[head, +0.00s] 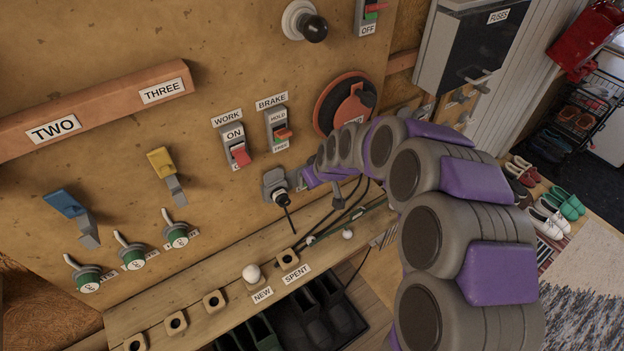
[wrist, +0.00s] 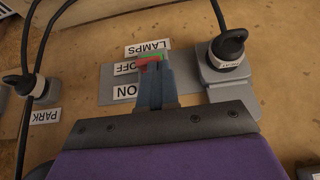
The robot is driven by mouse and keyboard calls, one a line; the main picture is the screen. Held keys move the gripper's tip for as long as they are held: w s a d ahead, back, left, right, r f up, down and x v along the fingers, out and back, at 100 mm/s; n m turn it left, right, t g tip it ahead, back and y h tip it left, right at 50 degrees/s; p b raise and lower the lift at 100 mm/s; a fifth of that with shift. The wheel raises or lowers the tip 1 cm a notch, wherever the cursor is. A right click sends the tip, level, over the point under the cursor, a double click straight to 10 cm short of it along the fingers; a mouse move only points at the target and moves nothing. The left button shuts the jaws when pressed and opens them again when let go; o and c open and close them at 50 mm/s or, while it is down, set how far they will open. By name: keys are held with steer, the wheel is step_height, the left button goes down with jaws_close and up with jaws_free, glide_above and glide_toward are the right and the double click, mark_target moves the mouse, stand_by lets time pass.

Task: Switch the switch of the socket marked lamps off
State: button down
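The lamps switch (wrist: 150,63) has a red and green lever on a grey plate and appears upside down in the wrist view. Its LAMPS label (wrist: 147,48) is above the OFF label (wrist: 133,68), and the ON label (wrist: 130,92) is nearest my gripper. My gripper (wrist: 156,70) has its narrow fingers together, with the tips at the lever. I cannot tell whether they touch it. A black plug (wrist: 228,48) sits in the grey socket (wrist: 212,80) beside the switch. In the head view, my arm hides the lamps switch and the fingertips.
A cable with a PARK label (wrist: 45,116) is at the left of the wrist view. In the head view, the WORK switch (head: 238,153), the BRAKE switch (head: 281,131) and a red round dial (head: 335,95) are close to my arm. A wooden ledge (head: 190,285) runs below.

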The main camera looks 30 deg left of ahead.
steer(key=f, duration=0.1)
steer(key=d+f+b, duration=0.1)
steer(key=y, duration=0.1)
steer(key=shift+s+d+f, duration=0.25)
steer(key=shift+s+f, duration=0.1)
steer(key=shift+f, duration=0.05)
steer(key=shift+r, duration=0.1)
steer(key=shift+r, duration=0.7)
steer(key=shift+d, duration=0.1)
